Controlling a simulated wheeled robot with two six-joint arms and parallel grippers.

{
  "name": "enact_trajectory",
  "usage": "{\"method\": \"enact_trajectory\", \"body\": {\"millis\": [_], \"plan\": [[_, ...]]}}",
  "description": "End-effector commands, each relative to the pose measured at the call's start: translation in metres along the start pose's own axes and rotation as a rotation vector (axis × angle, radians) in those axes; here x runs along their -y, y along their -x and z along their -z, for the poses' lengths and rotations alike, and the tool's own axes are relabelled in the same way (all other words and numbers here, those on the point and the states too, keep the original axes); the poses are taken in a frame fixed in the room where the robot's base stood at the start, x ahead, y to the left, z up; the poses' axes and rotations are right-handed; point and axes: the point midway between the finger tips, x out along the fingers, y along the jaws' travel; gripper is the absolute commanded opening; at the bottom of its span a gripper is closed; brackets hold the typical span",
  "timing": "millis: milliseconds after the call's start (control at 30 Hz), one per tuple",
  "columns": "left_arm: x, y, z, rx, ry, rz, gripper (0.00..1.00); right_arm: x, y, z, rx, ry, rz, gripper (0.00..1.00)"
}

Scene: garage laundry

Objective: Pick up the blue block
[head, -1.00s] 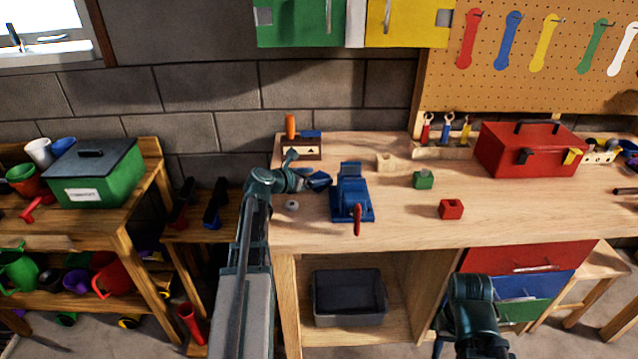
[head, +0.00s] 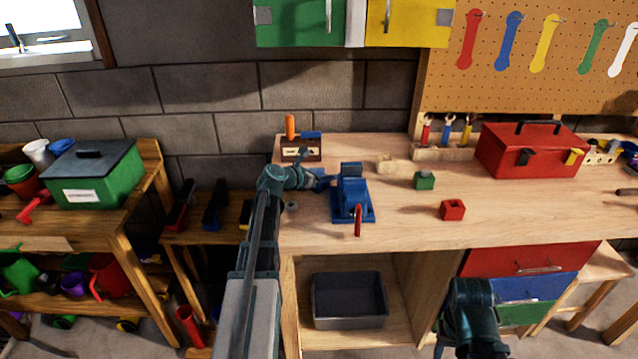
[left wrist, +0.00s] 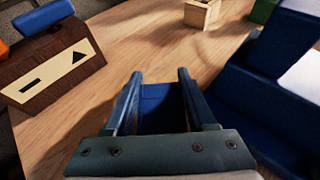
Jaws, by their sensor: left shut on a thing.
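The blue block (left wrist: 162,108) sits between the two fingers of my left gripper (left wrist: 160,77) in the left wrist view, and the gripper is shut on it. In the head view my left gripper (head: 328,182) is low over the workbench, just left of the blue vise (head: 351,200). I cannot make out the block separately from the gripper there. The vise stands close to the right of the fingers in the left wrist view (left wrist: 262,95). In the head view part of my right arm shows at the lower right; its fingers cannot be made out.
A brown box with shape cutouts (head: 300,152) stands behind the gripper. A wooden block (head: 387,166), a green block (head: 424,181), a red block (head: 452,210) and a red toolbox (head: 530,152) are on the workbench (head: 400,228). The bench's front middle is clear.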

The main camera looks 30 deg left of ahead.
Motion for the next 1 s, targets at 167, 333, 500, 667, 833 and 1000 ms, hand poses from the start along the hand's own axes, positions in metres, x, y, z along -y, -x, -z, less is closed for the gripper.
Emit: {"method": "enact_trajectory", "body": {"millis": [167,333,500,667,833,1000], "plan": [[0.000,0.000,0.000,0.000,0.000,0.000,0.00,0.000,0.000,0.000,0.000,0.000,0.000,0.50],[0.000,0.001,-0.001,0.000,0.000,0.000,0.00,0.000,0.001,0.000,0.000,0.000,0.000,0.50],[0.000,0.004,-0.009,0.000,0.000,0.000,0.00,-0.001,0.009,-0.001,0.000,0.000,0.000,0.50],[0.000,0.010,-0.025,0.000,0.000,0.000,0.00,-0.003,0.026,-0.002,0.000,0.000,0.000,0.50],[0.000,0.020,-0.048,0.000,0.000,0.000,0.00,-0.005,0.052,-0.003,0.000,0.000,0.000,0.50],[0.000,0.030,-0.073,0.000,0.000,0.000,0.00,-0.007,0.079,-0.005,0.000,0.000,0.000,0.50]]}}
